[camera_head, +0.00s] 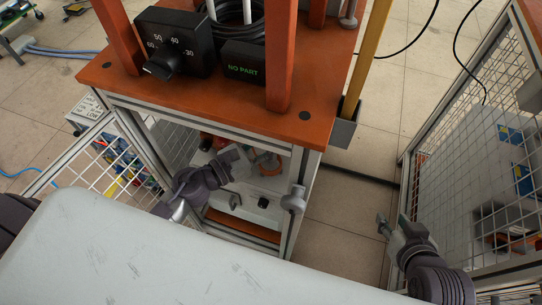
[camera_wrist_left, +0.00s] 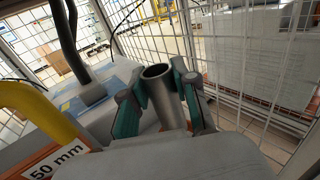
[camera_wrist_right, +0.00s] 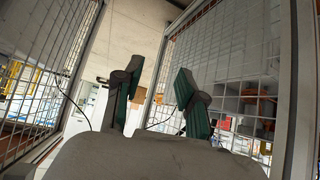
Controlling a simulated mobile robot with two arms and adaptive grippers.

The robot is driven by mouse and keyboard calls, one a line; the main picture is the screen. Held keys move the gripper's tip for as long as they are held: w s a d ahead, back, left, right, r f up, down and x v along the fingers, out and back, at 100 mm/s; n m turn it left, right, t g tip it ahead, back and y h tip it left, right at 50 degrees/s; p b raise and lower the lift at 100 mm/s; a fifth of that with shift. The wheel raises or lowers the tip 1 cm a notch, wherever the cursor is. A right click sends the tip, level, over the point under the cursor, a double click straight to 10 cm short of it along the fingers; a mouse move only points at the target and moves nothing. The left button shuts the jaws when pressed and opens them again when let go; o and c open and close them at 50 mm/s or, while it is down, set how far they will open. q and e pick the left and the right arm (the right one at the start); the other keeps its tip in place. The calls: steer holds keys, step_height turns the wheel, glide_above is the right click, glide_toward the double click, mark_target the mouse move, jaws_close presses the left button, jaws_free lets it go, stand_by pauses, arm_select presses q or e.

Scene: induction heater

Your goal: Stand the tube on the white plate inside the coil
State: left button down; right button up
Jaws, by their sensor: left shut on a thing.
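My left gripper (camera_wrist_left: 160,88) is shut on a grey metal tube (camera_wrist_left: 163,98), whose open round end points up between the green-padded fingers. In the head view my left gripper (camera_head: 246,163) is inside the frame under the orange top, beside an orange-coloured curved part (camera_head: 268,165) that looks like the coil. The tube is not clear there. A pale surface (camera_head: 268,186) lies below that part; I cannot tell if it is the white plate. My right gripper (camera_head: 393,228) is out at the right, away from the frame. Its fingers stand apart and empty in the right wrist view (camera_wrist_right: 159,82).
The orange top (camera_head: 215,93) carries a black dial box (camera_head: 175,42) and a "NO PART" display (camera_head: 243,68). Frame posts stand close around my left arm. A mesh fence (camera_head: 480,120) is at the right. A yellow pipe (camera_wrist_left: 45,108) and a "50 mm" label (camera_wrist_left: 58,160) are near my left gripper.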

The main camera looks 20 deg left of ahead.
arm_select(q)
step_height(320, 180, down, 3)
steer(key=shift+f+b, duration=0.1)
steer(key=shift+b, duration=1.15)
steer(key=shift+f+b, duration=0.8)
steer(key=shift+f, duration=0.05)
arm_select(e)
steer(key=w+a+r+t+y, duration=0.1)
steer(key=w+a+r+t, duration=0.1)
steer(key=r+t, duration=0.4)
steer(key=w+a+r+t+y, duration=0.2)
steer(key=w+r+t, duration=0.2)
steer(key=r, duration=0.6)
steer(key=shift+r+t+y, duration=0.3)
steer(key=shift+r+t, duration=0.1)
steer(key=shift+t, duration=0.6)
arm_select(q)
steer(key=shift+f+b, duration=0.35)
steer(key=c, duration=1.2)
jaws_free()
steer(key=shift+c, duration=0.2)
steer(key=o, duration=0.4)
steer(key=shift+c, duration=0.2)
arm_select(e)
steer(key=shift+s+a+r+n+t+y, duration=0.15)
steer(key=shift+s+r+t+y, duration=0.15)
steer(key=shift+r+t, duration=0.25)
steer(key=shift+s+d+r+n+t+y, duration=0.1)
steer(key=shift+s+r+n+t+y, duration=0.2)
steer(key=shift+r, duration=0.35)
